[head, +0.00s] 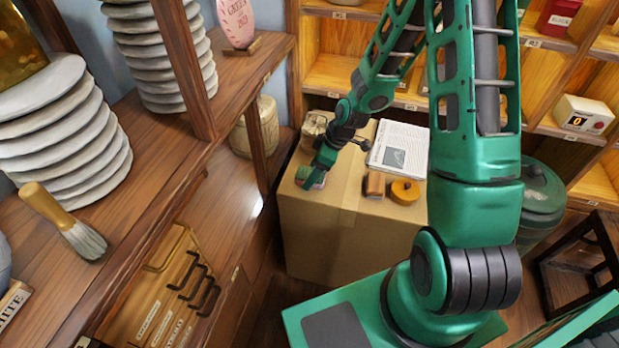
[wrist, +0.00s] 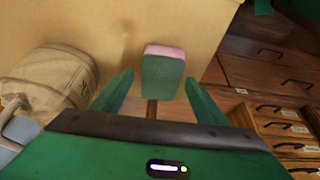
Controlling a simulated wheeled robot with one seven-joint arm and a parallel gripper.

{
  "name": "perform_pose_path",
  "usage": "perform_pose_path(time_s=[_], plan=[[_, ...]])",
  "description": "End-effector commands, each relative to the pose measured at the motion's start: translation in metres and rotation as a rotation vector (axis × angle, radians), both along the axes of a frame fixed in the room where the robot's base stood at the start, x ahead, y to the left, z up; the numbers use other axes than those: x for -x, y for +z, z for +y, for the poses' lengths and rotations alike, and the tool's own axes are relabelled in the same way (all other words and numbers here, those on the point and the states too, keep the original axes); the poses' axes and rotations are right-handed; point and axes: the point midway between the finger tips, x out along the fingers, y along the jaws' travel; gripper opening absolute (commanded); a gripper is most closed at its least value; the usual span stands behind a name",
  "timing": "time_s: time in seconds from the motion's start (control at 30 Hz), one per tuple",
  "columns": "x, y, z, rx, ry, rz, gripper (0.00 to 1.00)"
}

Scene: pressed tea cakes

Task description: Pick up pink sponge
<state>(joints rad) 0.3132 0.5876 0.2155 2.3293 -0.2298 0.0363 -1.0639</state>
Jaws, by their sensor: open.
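The pink sponge (wrist: 163,50) has a pink layer and a green layer. In the wrist view it shows between the two green fingers of my gripper (wrist: 159,80), with gaps on both sides, so the fingers are open and do not visibly touch it. In the head view my gripper (head: 316,176) is at the left part of the cardboard box (head: 335,232), over the sponge (head: 309,183), which is mostly hidden by the fingers there.
A newspaper (head: 399,147), a small brown block (head: 375,184) and an orange round tin (head: 405,191) lie on the box to the right. A beige bag-like thing (wrist: 52,85) is left in the wrist view. Wooden shelves (head: 225,150) with stacked tea cakes stand left.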

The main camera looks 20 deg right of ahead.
Motion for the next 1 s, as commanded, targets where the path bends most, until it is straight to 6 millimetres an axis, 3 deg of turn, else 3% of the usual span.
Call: perform_pose_path(time_s=[0.83,1.0], plan=[[0.0002,-0.0049,-0.0002,0.0,0.0,0.0,0.67],[0.0002,-0.0048,-0.0002,0.0,0.0,0.0,0.27]])
